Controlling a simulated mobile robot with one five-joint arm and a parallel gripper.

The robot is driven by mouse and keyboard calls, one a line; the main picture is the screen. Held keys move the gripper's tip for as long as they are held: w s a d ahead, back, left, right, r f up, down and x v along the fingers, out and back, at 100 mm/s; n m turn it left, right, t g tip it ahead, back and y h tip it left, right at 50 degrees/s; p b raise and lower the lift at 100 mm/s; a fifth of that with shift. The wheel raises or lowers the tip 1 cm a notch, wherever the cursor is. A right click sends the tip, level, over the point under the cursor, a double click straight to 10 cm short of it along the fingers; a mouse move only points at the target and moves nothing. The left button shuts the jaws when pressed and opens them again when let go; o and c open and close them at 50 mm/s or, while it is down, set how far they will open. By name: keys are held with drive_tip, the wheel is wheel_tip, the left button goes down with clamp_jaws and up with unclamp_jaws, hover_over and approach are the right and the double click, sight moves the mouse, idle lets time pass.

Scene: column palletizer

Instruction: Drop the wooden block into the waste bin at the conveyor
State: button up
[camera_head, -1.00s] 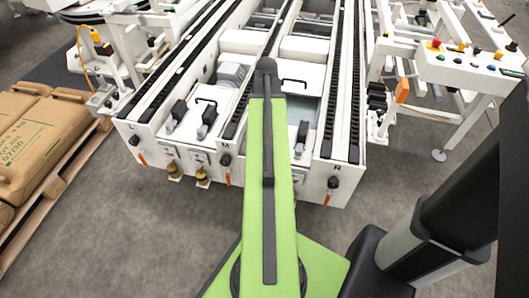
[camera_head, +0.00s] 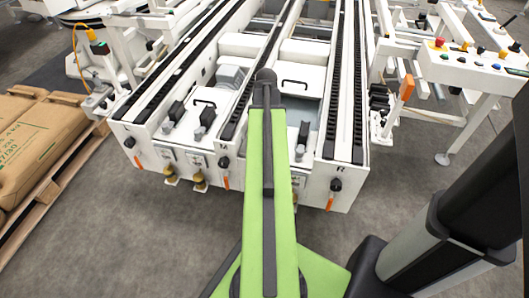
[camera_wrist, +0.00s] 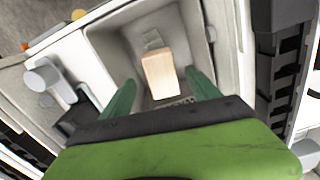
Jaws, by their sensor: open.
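The wooden block (camera_wrist: 160,75) is pale and rectangular in the wrist view. It lies beyond and between my fingertips, inside a light grey, open-topped recess that looks like the waste bin (camera_wrist: 108,48). I cannot tell whether it rests on the bottom. My gripper (camera_wrist: 162,90) is open, its two green fingers spread over the recess, with no clear contact on the block. In the head view my green arm reaches over the conveyor (camera_head: 160,155), and the gripper and block are hidden.
White conveyor rails with black chains run away from me. A pallet (camera_head: 45,195) with brown sacks (camera_head: 35,145) stands at the left. A control panel (camera_head: 470,60) on a white frame is at the right. Grey floor in front of the conveyor is clear.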

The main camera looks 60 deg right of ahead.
drive_tip(key=shift+r, duration=0.1)
wheel_tip(320, 180, up, 17)
drive_tip(key=p, duration=1.7)
drive_tip(key=shift+r, duration=0.15)
drive_tip(key=shift+w, duration=0.1)
